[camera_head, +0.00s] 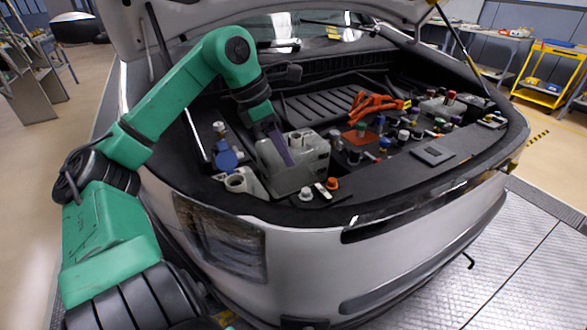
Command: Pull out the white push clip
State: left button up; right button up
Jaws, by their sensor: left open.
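My left gripper (283,152) hangs from the green arm that comes in from the left. It points down over the grey-white tank (310,157) in the left front of the engine bay. It is open, and no held object shows. A small pale round-headed piece (306,193), which looks like the white push clip, sits on the dark front panel, in front of the tank. It is apart from the gripper, lower and slightly to the right in the picture. A pale strip (322,190) and an orange cap (332,183) are beside it. My right gripper is not in view.
The raised hood (180,18) overhangs the bay. A blue cap (226,159) and a pale open-necked part (237,183) lie left of the tank. Orange cables (374,104) and several small caps fill the right side. The front panel right of the orange cap is fairly clear.

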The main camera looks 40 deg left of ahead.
aim_at(307, 190)
pick_arm(q)
jog(key=p+x, duration=0.1)
jog(key=x, duration=1.2)
grip_shut()
jog(key=c, duration=0.9)
grip_release()
grip_shut()
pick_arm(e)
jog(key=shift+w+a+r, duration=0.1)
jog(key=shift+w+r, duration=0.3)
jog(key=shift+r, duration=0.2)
pick_arm(q)
jog(key=shift+r, duration=0.15)
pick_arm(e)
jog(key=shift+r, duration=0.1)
pick_arm(q)
jog(key=shift+s+r, duration=0.1)
jog(key=shift+r, duration=0.1)
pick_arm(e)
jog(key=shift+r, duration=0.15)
pick_arm(q)
jog(key=shift+r+p, duration=1.55)
jog(key=shift+r, duration=0.45)
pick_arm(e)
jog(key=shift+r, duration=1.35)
